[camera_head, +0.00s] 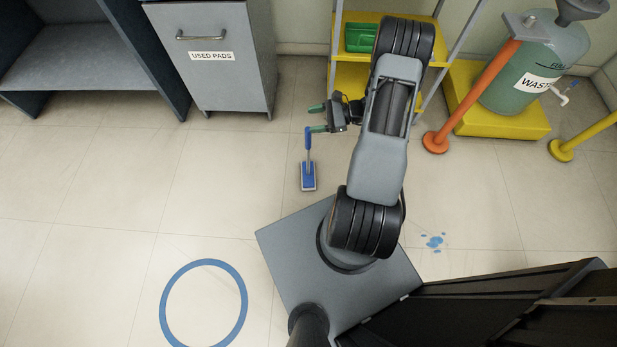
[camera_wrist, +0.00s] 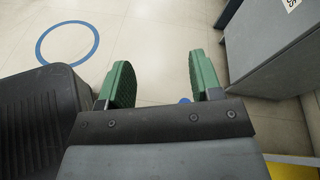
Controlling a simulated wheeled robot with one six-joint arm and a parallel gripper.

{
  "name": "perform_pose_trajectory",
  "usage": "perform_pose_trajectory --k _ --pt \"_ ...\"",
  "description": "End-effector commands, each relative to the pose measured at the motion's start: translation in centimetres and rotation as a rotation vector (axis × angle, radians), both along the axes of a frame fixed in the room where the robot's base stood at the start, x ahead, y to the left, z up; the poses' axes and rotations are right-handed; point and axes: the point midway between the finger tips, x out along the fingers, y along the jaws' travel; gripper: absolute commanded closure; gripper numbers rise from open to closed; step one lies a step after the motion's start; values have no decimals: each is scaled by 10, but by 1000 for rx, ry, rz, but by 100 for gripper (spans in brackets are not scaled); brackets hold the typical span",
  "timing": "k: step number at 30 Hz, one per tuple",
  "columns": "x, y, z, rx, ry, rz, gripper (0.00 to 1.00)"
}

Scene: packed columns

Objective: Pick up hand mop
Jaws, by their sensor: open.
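The hand mop (camera_head: 308,160) stands on the tiled floor in the head view, with a blue upright handle and a flat blue and white head. My gripper (camera_head: 313,118) has green fingertips, set apart with nothing between them. In the head view it is just above the top of the mop's handle in the picture; I cannot tell the exact gap. In the wrist view my gripper (camera_wrist: 158,84) points over the floor, and a small blue bit of the mop (camera_wrist: 185,101) shows between the fingers near the right one. The rest of the mop is hidden there.
A grey cabinet marked USED PADS (camera_head: 212,65) stands at the back left. A yellow shelf (camera_head: 350,75) is behind my arm. Orange (camera_head: 470,95) and yellow posts and a waste tank (camera_head: 530,70) stand right. A blue spill (camera_head: 434,242) and blue ring (camera_head: 163,310) mark the floor.

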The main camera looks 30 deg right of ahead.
Motion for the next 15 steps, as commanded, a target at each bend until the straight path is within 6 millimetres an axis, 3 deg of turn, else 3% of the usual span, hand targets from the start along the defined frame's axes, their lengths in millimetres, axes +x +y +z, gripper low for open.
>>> perform_pose_trajectory --k 1,6,10,15 --pt "-2 -13 -47 72 22 -94 41" --pt "-10 -46 -130 244 49 -354 41" --pt "-19 -61 -173 323 57 -491 41" --pt "-25 -68 -201 374 59 -584 41"
